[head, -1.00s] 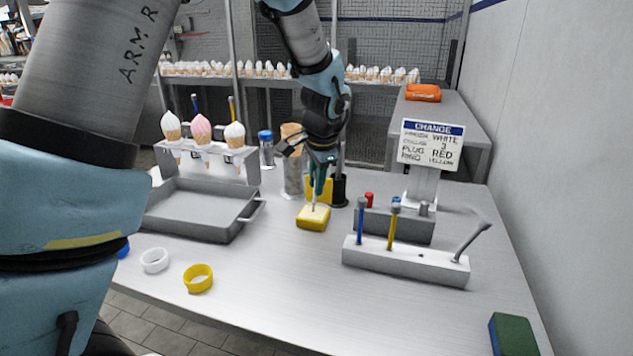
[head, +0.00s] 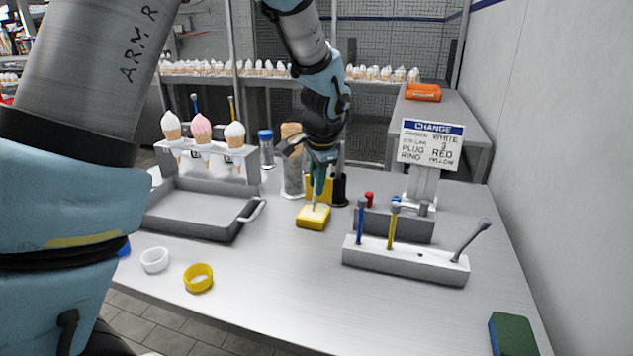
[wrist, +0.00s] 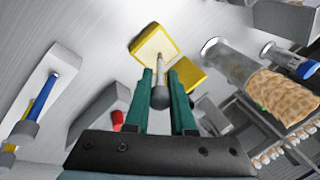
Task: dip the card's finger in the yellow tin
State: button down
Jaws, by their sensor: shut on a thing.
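My gripper (head: 318,180) is shut on a pale grey rod with a dark round knob, the finger (wrist: 160,80). The rod points down, and its tip is at the yellow tin (head: 314,222), over its pale open top. I cannot tell how deep the tip is. The wrist view also shows the yellow tin (wrist: 140,45) beyond my green fingertips. A yellow plate or lid (head: 325,187) stands just behind the tin. The card (head: 432,145) is headed CHANGE; its blurred lines seem to read finger white, plug red, ring yellow.
A white rack (head: 405,263) holds blue and yellow rods and a tilted grey one. A grey block (head: 385,222) with plugs stands behind it. A grey tray (head: 195,225) is at left, with white (head: 154,260) and yellow (head: 198,278) rings in front. The table's front middle is clear.

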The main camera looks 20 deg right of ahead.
jog(key=shift+r+p, duration=2.8)
jog(key=shift+r, duration=0.75)
jog(key=shift+a+f, duration=0.1)
jog(key=shift+f, duration=0.05)
